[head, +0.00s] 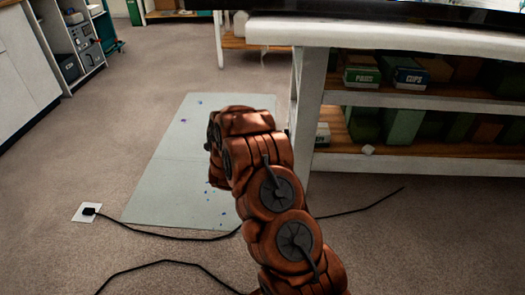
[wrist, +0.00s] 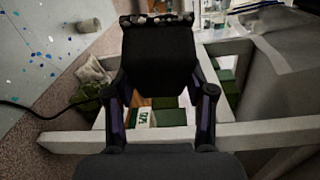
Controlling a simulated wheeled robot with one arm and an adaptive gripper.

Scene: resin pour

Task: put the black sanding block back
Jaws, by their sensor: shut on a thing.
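The black sanding block (wrist: 157,62) is a dark, squarish shape with a speckled far edge, in the upper middle of the wrist view. My gripper (wrist: 159,82) has a finger on either side of the block and is shut on it. The block is held in the air in front of the white shelf frame (wrist: 230,136). In the head view my arm hides the gripper and the block. I cannot see a place for the block in these frames.
A pale speckled mat (head: 165,180) lies on the floor. A black cable (head: 180,236) crosses the floor. Carpet at left is open.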

